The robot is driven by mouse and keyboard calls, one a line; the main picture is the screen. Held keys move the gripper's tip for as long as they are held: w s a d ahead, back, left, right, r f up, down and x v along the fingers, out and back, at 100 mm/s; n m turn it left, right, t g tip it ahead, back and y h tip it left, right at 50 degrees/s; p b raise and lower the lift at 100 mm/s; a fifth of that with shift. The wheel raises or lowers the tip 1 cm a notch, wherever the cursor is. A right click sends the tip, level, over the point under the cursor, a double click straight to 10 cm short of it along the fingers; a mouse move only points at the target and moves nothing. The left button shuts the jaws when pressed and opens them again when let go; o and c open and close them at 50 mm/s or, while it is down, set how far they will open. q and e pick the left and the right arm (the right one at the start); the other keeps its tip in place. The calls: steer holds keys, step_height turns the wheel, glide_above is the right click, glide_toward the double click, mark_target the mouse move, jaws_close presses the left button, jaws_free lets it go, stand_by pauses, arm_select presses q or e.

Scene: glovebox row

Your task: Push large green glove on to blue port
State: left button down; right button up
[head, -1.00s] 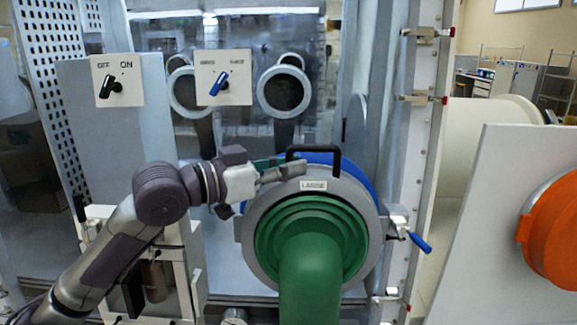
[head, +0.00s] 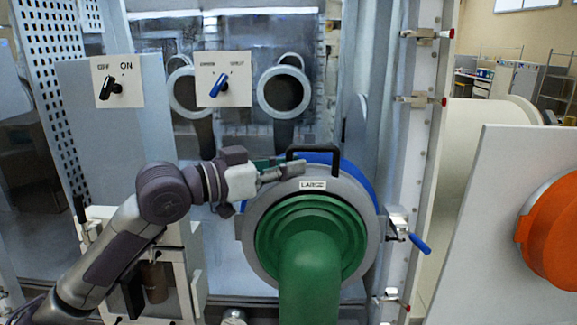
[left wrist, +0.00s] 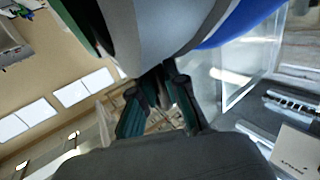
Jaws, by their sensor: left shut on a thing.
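The large green glove (head: 310,275) hangs from a grey ring (head: 258,250) marked LARGE, with a black handle (head: 313,149) on top. The blue port (head: 352,168) shows as a rim behind the ring at the top and upper right; how closely they meet is hidden. My left gripper (head: 291,170) is at the ring's upper left, shut on the glove assembly beside the handle's left foot. Whether it holds the handle or ring edge is unclear. In the left wrist view the fingers (left wrist: 161,108) show below the grey ring (left wrist: 165,35) and blue rim (left wrist: 238,22). My right gripper is out of view.
A clamp with a blue lever (head: 420,243) sits at the ring's right. Switch panels (head: 117,80) and round ports (head: 284,91) are behind. An orange round cover (head: 552,230) on a white panel (head: 485,225) stands at the right.

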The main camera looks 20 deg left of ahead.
arm_select(q)
steer(key=shift+w+a, duration=0.15)
steer(key=shift+w, duration=0.4)
steer(key=shift+w+a, duration=0.15)
steer(key=shift+w, duration=0.4)
steer(key=shift+w+a+p, duration=0.15)
steer(key=shift+w+p, duration=0.05)
steer(key=shift+p, duration=0.25)
stand_by(0.4)
steer(key=c, duration=1.1)
jaws_free()
steer(key=shift+w+f, duration=0.1)
steer(key=shift+w, duration=0.05)
steer(key=shift+f, duration=0.15)
steer(key=shift+v, duration=6)
